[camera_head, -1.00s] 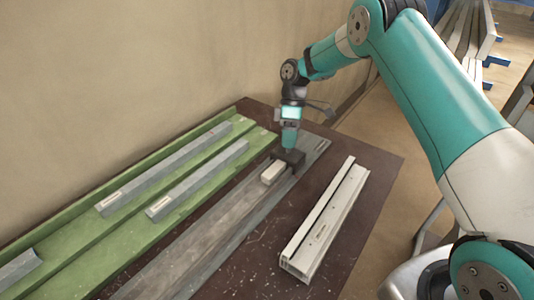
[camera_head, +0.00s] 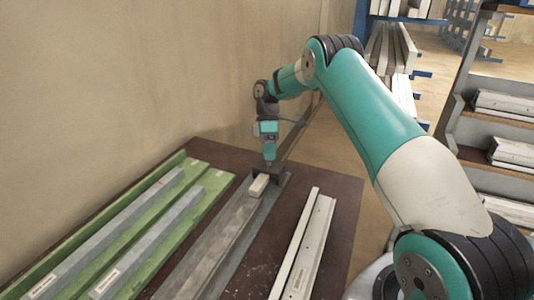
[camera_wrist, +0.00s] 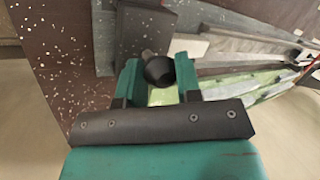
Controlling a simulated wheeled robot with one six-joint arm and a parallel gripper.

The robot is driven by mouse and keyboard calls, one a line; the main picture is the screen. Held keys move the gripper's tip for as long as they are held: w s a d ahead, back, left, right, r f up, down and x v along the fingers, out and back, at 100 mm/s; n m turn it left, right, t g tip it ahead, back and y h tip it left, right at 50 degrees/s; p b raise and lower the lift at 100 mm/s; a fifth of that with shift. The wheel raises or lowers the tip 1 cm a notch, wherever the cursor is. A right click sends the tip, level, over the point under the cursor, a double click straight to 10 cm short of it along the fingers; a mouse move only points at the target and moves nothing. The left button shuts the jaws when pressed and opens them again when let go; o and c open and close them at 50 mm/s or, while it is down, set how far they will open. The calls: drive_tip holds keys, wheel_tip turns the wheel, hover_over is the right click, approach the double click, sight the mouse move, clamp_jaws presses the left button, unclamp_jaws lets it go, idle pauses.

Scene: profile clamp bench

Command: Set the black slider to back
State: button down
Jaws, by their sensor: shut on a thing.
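The black slider (camera_head: 272,174) is a dark block on the grey metal rail (camera_head: 215,240), near the rail's far end. In the wrist view the slider (camera_wrist: 147,30) shows as a black block with a round black knob (camera_wrist: 159,71). My gripper (camera_head: 269,163) points down at the slider from above. In the wrist view its teal fingers (camera_wrist: 160,80) stand on both sides of the knob and are shut on it. The fingers partly hide the slider's lower part.
A pale block (camera_head: 259,186) sits on the rail just in front of the slider. A green fixture (camera_head: 150,228) with grey bars lies to the left, along the wall. A white profile (camera_head: 305,245) lies to the right on the dark brown table (camera_head: 338,205). Shelves with profiles (camera_head: 505,102) stand at the right.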

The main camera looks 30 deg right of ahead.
drive_tip(key=shift+w+d+r, duration=0.1)
drive_tip(key=shift+w+r, duration=0.1)
drive_tip(key=shift+w, duration=0.05)
drive_tip(key=c, duration=1)
unclamp_jaws()
drive_tip(key=shift+o, duration=1.1)
drive_tip(key=shift+f, duration=0.15)
wheel_tip(320, 180, up, 20)
drive_tip(key=p, duration=1.7)
drive_tip(key=shift+s+d, duration=0.1)
